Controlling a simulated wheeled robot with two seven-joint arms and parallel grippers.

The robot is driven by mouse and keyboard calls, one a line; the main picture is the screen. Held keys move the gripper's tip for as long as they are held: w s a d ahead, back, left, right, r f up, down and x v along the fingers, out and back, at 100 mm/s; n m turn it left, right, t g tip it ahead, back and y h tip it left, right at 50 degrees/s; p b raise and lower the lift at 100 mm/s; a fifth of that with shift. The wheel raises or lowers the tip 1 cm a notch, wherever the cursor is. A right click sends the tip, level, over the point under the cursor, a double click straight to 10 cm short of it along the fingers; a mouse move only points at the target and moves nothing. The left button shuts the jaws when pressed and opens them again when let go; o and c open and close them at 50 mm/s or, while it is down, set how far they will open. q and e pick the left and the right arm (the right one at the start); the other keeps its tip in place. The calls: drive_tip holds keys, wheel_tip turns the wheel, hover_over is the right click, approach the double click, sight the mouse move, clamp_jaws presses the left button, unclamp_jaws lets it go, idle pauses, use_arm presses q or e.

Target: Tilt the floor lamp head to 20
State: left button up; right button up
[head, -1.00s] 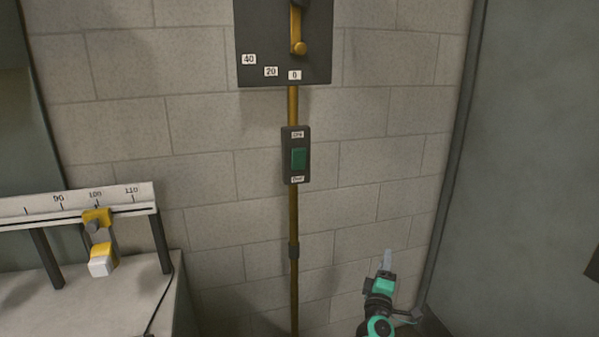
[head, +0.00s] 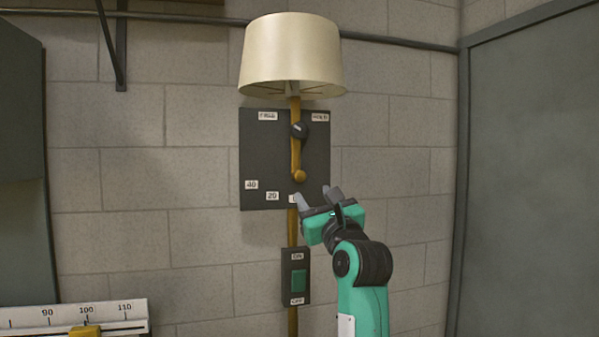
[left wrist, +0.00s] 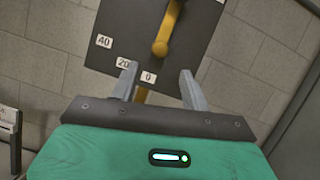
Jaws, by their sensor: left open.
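The floor lamp's cream shade (head: 292,55) sits at the top of a brass pole. Behind the pole is a dark plate (head: 262,160) marked 40, 20 and 0 along its lower edge. A brass lever with a round knob (head: 299,176) hangs straight down, its knob above the 0 label. The knob (left wrist: 160,47) and labels also show in the left wrist view. My left gripper (head: 317,196) is open and empty, just below and right of the knob. In the left wrist view its fingers (left wrist: 157,82) frame the 0 label, below the knob and apart from it.
An ON/OFF box with a green switch (head: 298,281) is on the pole below the plate. A ruler rail (head: 70,316) with a yellow slider stands at the lower left. A grey panel (head: 530,170) fills the right side. Bare block wall lies between.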

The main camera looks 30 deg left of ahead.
sight(301, 177)
use_arm(q)
drive_tip(key=p+x, duration=0.3)
drive_tip(key=x, duration=0.6)
drive_tip(key=shift+w+a+r+p, duration=0.15)
drive_tip(key=shift+a+r+p, duration=0.15)
drive_tip(key=shift+p, duration=0.1)
drive_tip(key=shift+w+a, duration=0.25)
drive_tip(key=shift+a, duration=0.1)
clamp_jaws()
